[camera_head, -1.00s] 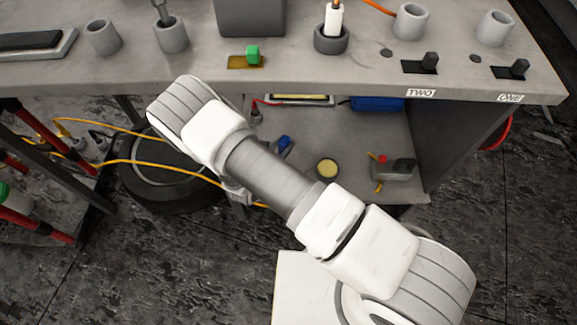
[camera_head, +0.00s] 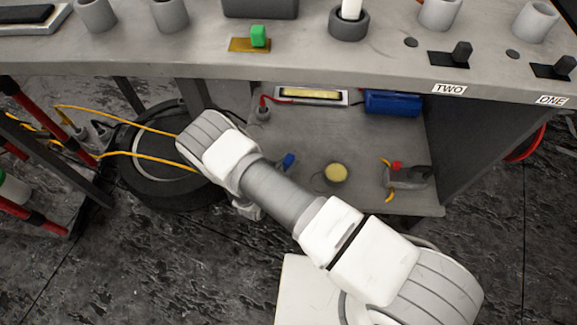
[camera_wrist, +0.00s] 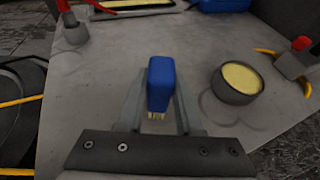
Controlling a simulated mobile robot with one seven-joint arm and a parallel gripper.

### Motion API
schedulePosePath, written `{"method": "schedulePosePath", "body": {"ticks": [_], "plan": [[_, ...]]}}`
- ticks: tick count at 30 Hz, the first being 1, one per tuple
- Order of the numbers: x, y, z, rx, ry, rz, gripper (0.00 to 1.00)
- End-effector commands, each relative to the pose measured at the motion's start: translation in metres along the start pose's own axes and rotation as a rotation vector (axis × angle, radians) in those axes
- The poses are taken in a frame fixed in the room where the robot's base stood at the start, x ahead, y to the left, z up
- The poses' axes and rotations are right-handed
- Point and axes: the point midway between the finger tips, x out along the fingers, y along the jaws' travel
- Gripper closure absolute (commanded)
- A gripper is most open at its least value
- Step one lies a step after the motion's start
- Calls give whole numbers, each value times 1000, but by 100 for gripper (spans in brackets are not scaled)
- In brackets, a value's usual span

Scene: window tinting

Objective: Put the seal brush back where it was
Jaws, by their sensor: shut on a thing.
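The seal brush, a blue block with pale bristles, shows in the wrist view (camera_wrist: 161,84), with bristles toward the camera. It also shows in the head view (camera_head: 288,160) just past my wrist. My gripper (camera_wrist: 158,95) is shut on it, one grey finger on each side. It is over the grey lower shelf (camera_head: 300,200) under the bench. I cannot tell whether the brush touches the shelf. In the head view my arm hides the fingers.
A round dark tin with a yellow top (camera_wrist: 238,82) stands right of the brush. A red-and-grey device with a yellow strap (camera_head: 405,175) is farther right. A yellow-filled tray (camera_head: 311,95) and blue box (camera_head: 393,103) lie at the back. The bench top (camera_head: 200,65) overhangs.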

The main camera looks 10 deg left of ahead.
Motion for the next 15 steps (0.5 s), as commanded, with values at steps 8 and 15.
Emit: {"method": "schedulePosePath", "body": {"ticks": [8, 15], "plan": [[4, 0, -10, 0, -1, 0, 100], [6, 0, -13, 1, -1, 0, 55]]}}
